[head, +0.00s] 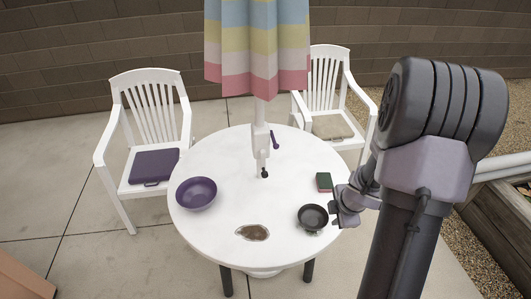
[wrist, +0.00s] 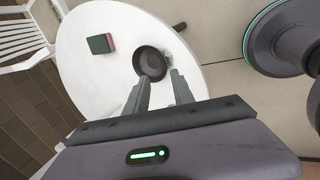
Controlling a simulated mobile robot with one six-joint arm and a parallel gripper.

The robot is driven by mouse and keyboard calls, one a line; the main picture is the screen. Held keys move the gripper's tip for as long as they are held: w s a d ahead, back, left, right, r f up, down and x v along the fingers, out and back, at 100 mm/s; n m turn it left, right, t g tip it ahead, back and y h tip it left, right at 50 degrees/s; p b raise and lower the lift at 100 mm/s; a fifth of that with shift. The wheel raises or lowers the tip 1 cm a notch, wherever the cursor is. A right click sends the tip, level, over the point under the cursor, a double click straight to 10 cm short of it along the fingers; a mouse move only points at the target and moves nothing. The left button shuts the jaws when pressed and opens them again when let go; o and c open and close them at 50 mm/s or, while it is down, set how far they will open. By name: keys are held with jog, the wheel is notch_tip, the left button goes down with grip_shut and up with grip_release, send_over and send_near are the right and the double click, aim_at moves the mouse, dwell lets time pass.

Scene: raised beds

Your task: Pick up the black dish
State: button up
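The black dish (head: 313,217) is a small round bowl on the right part of the white round table (head: 215,254), near its edge. In the wrist view the dish (wrist: 150,63) lies just beyond my fingertips. My gripper (head: 338,209) is at the table's right edge, beside the dish. In the wrist view my gripper (wrist: 160,78) has its two fingers spread apart with nothing between them. The fingertips appear close to the near rim of the dish; I cannot tell whether they touch it.
A green and red sponge-like block (head: 324,182) lies behind the dish. A purple bowl (head: 196,193) stands at the table's left, and a brown patch (head: 252,232) at the front. The parasol pole (head: 260,145) rises from the middle. White chairs (head: 150,130) stand behind.

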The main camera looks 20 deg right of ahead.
notch_tip(320, 180, down, 3)
jog(key=w+n+b, duration=0.1)
jog(key=b, duration=0.7)
send_near(313, 219)
jog(key=shift+y, duration=0.3)
jog(key=s, duration=0.5)
jog(key=shift+a+f, duration=0.35)
jog(key=shift+f, duration=0.05)
jog(key=b+x, duration=0.4)
jog(key=x, duration=0.1)
jog(key=shift+w+a+f, duration=0.1)
jog(key=shift+w+f, duration=0.15)
jog(key=shift+r, duration=0.25)
grip_shut()
